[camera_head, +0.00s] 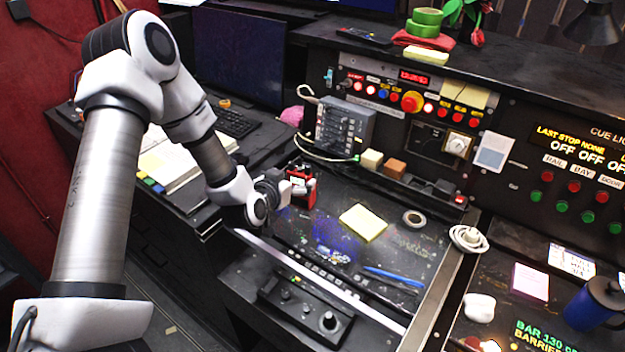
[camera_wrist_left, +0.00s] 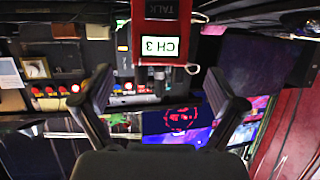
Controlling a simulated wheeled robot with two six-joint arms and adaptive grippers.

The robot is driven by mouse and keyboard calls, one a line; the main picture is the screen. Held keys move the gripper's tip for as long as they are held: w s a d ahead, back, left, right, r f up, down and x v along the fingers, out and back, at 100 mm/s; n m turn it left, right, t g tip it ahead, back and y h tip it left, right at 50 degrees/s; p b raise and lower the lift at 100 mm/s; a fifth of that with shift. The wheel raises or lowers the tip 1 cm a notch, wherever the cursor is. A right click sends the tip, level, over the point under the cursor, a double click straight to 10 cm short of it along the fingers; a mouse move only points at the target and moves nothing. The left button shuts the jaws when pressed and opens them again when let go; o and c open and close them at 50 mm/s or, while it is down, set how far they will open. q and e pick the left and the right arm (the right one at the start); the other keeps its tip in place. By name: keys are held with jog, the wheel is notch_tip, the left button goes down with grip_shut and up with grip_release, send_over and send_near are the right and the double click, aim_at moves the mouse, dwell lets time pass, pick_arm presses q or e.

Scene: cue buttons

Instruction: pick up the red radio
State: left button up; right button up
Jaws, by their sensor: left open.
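The red radio (camera_head: 303,187) stands on the dark desk in the head view, beside the end of my left arm. In the left wrist view the radio (camera_wrist_left: 152,20) shows upside down at the top, with the word TALK and a lit CH 3 display. My left gripper (camera_wrist_left: 165,88) is open, its two fingers spread wide below the radio in that picture, one to each side. In the head view the left gripper (camera_head: 281,193) is at the radio's left side and partly hides it. I cannot tell whether it touches. My right gripper is not in view.
A grey switch box (camera_head: 345,125) with cables stands behind the radio. A yellow note pad (camera_head: 363,222), a tape roll (camera_head: 414,218) and a blue pen (camera_head: 393,276) lie to its right. A black control box (camera_head: 305,305) is in front. An open book (camera_head: 172,165) lies left.

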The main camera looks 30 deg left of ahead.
aim_at(298, 175)
pick_arm(q)
jog(key=shift+w+f+p, duration=0.1)
jog(key=shift+w+p, duration=0.2)
jog(key=shift+w, duration=0.15)
jog(key=x, duration=0.5)
jog(key=shift+s+f+p, duration=0.1)
jog(key=shift+f+p, duration=0.2)
jog(key=shift+p, duration=0.1)
jog(key=shift+s+r, duration=0.15)
jog(key=shift+s, duration=0.05)
jog(key=shift+s+r, duration=0.1)
jog(key=shift+s, duration=0.05)
jog(key=c, duration=1.4)
